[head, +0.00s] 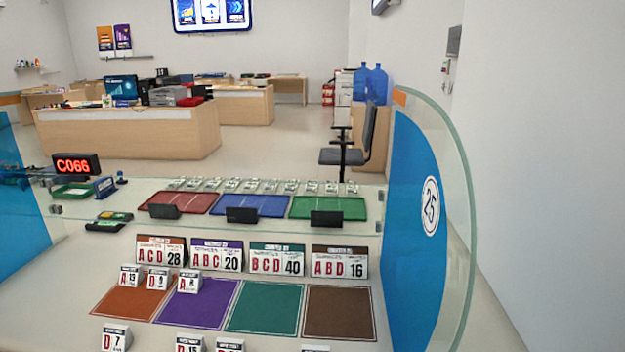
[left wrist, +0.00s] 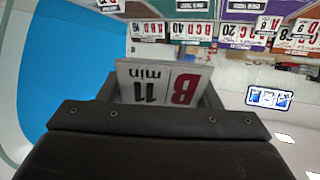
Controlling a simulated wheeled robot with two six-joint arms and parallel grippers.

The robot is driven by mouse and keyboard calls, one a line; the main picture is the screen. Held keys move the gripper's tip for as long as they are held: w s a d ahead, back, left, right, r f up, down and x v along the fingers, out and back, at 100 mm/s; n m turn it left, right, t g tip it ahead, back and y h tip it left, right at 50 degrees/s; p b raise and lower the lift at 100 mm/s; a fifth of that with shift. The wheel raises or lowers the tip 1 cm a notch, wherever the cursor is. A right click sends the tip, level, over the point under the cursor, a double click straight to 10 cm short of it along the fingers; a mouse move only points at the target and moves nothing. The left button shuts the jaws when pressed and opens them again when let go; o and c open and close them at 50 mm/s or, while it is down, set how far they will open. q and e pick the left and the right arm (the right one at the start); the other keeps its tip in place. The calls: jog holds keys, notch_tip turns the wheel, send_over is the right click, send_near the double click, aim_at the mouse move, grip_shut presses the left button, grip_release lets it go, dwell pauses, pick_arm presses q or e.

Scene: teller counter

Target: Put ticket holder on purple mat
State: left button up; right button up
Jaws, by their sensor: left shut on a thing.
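My left gripper (left wrist: 158,92) shows in the left wrist view, shut on a white ticket holder (left wrist: 157,84) marked "B 11 min", which appears upside down there. The purple mat (head: 205,308) lies in the head view between the orange and teal mats. It also shows at the top of the left wrist view (left wrist: 248,7), apart from the held holder. A small ticket holder marked A (head: 189,282) stands at the purple mat's back left edge. Neither gripper shows in the head view, and my right gripper is in no view.
The orange mat (head: 130,300) has two small holders at its back. The teal mat (head: 264,309) and brown mat (head: 340,314) look clear. Counter signs (head: 217,255) stand behind the mats. More ticket holders (head: 115,338) stand along the front. A curved glass panel (head: 462,190) bounds the right.

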pick_arm(q)
jog(key=shift+s+d+r+h, duration=0.15)
jog(key=shift+s+d+r, duration=0.15)
jog(key=shift+s, duration=0.3)
jog(key=shift+s+d+r+h, duration=0.15)
jog(key=shift+s+d, duration=0.1)
jog(key=shift+s, duration=0.3)
jog(key=w+a+f+n+y, duration=0.1)
jog(key=w+a+f, duration=0.1)
jog(key=w+a, duration=0.3)
jog(key=w+a+f+n+y, duration=0.1)
jog(key=w+a+f+y, duration=0.15)
jog(key=w, duration=0.55)
jog(key=n+t+y, duration=0.1)
jog(key=n+y, duration=0.1)
jog(key=n, duration=0.1)
send_over(158, 342)
jog(key=f, duration=0.1)
jog(key=shift+f, duration=0.1)
jog(key=shift+f, duration=4.8)
